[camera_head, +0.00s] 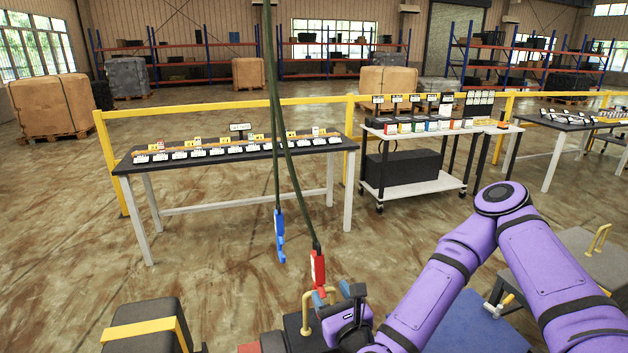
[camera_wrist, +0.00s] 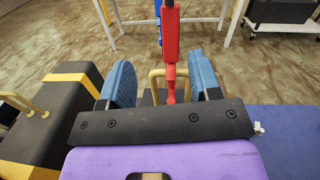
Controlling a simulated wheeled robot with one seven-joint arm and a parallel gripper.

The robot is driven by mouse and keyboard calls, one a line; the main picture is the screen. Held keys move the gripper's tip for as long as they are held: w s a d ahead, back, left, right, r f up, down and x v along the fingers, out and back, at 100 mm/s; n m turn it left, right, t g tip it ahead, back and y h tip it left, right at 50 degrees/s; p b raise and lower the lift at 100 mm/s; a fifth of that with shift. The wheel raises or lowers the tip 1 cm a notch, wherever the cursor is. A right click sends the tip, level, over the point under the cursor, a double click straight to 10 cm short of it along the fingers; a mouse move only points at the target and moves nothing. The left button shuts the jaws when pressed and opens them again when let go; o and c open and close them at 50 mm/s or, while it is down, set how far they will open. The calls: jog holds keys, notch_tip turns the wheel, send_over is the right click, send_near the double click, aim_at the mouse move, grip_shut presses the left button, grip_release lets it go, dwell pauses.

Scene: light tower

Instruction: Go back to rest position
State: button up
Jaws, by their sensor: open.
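My gripper (camera_head: 332,294) is at the bottom centre of the head view, at the end of my purple arm (camera_head: 440,280). In the wrist view, its two blue fingers stand wide apart (camera_wrist: 163,80). A red hanging tool (camera_head: 318,269) is on a dark cable just above the gripper; in the wrist view it (camera_wrist: 171,42) shows between the fingers, with clear gaps on both sides. I cannot tell how far beyond the fingertips it hangs. A blue hanging tool (camera_head: 279,238) hangs to its left, partly hidden behind the red one in the wrist view.
A dark block with a yellow band (camera_head: 144,328) stands at lower left. A brass handle (camera_head: 306,311) rises beside the gripper. A long table with small parts (camera_head: 240,152) and a white cart (camera_head: 425,186) stand behind, along a yellow rail (camera_head: 220,108). Open floor lies between.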

jog(key=d+r+n+g+h, duration=0.2)
jog(key=d+r+n+g, duration=0.45)
jog(key=n, duration=0.75)
jog(key=d+r+n+g+h, duration=0.3)
jog(key=d+r+n, duration=0.7)
jog(key=n, duration=0.4)
jog(key=s+d+r+n, duration=0.1)
jog(key=s+d+r, duration=0.2)
jog(key=s, duration=0.3)
jog(key=s+d+r+n+g, duration=0.1)
jog(key=s+d+r, duration=0.2)
jog(key=s+r, duration=0.3)
jog(key=s+d+r+g+h, duration=0.1)
jog(key=s+d+r, duration=0.2)
jog(key=s+r, duration=0.2)
jog(key=s, duration=0.3)
jog(key=shift+n, duration=0.4)
jog(key=shift+d+g, duration=0.1)
jog(key=shift+g, duration=0.15)
